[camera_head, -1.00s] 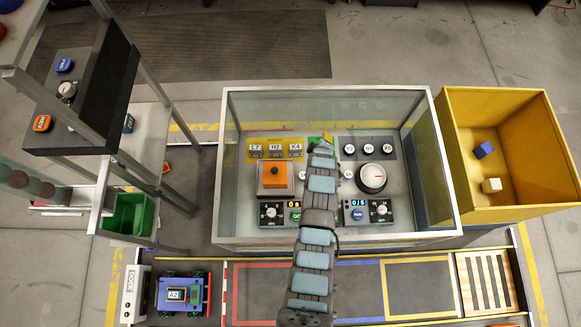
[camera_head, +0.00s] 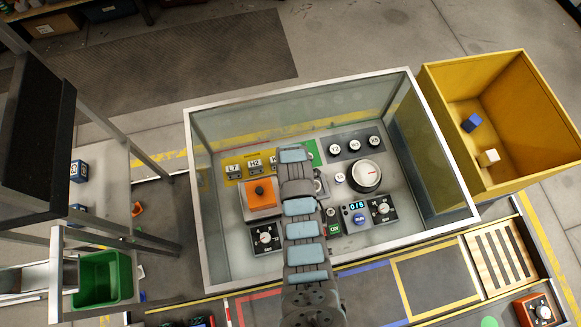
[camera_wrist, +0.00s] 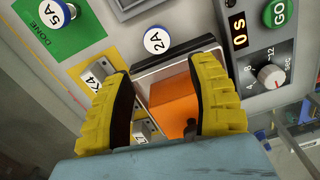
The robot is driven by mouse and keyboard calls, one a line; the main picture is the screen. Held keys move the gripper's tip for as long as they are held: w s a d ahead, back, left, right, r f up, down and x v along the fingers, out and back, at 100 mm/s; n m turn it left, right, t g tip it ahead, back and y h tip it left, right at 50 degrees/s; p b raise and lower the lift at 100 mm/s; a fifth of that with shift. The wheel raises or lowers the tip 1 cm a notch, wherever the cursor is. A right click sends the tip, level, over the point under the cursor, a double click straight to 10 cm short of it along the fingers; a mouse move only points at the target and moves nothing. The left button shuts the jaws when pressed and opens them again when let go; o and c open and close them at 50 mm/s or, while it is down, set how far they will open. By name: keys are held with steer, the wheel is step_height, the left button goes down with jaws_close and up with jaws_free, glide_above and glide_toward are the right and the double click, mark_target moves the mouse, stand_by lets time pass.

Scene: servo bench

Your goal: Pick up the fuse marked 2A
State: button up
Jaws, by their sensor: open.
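The fuse marked 2A (camera_wrist: 157,40) shows in the wrist view as a round white cap with a blue rim, standing on the grey panel. My gripper (camera_wrist: 163,75) is open, with its yellow ribbed fingers spread and nothing held between them. The 2A cap lies just beyond the fingertips, roughly centred between them. In the head view my arm reaches over the clear-walled case (camera_head: 200,215), and its end covers that part of the panel; I cannot make out the 2A fuse there.
A 5A cap (camera_wrist: 55,12) stands on a green DONE pad. An orange block (camera_head: 261,193) sits close to the fingers. A timer dial (camera_wrist: 271,76) and green GO button (camera_wrist: 279,12) are at right. The case's walls surround the panel. A yellow bin (camera_head: 520,115) stands right.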

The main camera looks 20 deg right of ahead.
step_height(320, 180, down, 9)
steer(key=b, duration=0.2)
steer(key=shift+b, duration=0.4)
steer(key=shift+w+d+f+b, duration=0.1)
steer(key=shift+f+b, duration=0.4)
steer(key=shift+f, duration=0.25)
steer(key=shift+w+d+f+b, duration=0.1)
steer(key=shift+f+b, duration=0.4)
steer(key=shift+f, duration=0.2)
steer(key=shift+s+f+b, duration=0.1)
steer(key=shift+f+b, duration=0.45)
steer(key=shift+f, duration=0.6)
jaws_close()
